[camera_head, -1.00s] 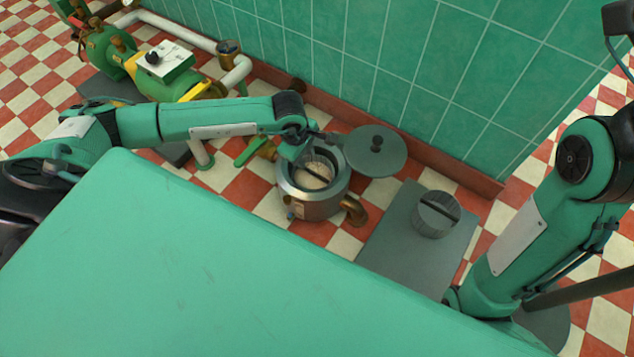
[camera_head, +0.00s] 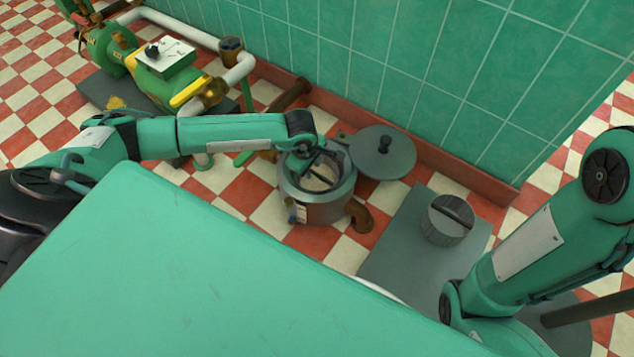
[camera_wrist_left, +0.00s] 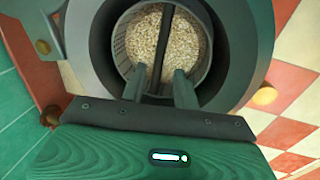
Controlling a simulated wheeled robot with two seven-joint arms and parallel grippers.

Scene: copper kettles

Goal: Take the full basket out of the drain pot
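The drain pot (camera_head: 318,212) is a round grey metal vessel standing open on the tiled floor. Inside it sits the full basket (camera_wrist_left: 203,62), a perforated cylinder holding pale grains, with a dark bar (camera_wrist_left: 163,42) across its top. The grains also show in the head view (camera_head: 314,184). My left gripper (camera_wrist_left: 160,82) is over the pot's mouth, its two fingers apart, one on each side of the bar's line. It appears empty; I cannot tell how far above the bar it is. In the head view my left wrist partly covers the basket. My right gripper is out of view.
A round grey lid (camera_head: 398,160) with a dark knob is beside the pot, toward the green wall. A second grey basket-like cylinder (camera_head: 444,228) with a bar stands on a grey plate (camera_head: 400,255). A brass spout (camera_head: 362,217) sticks out from the pot. Pump and pipes (camera_head: 165,75) stand left.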

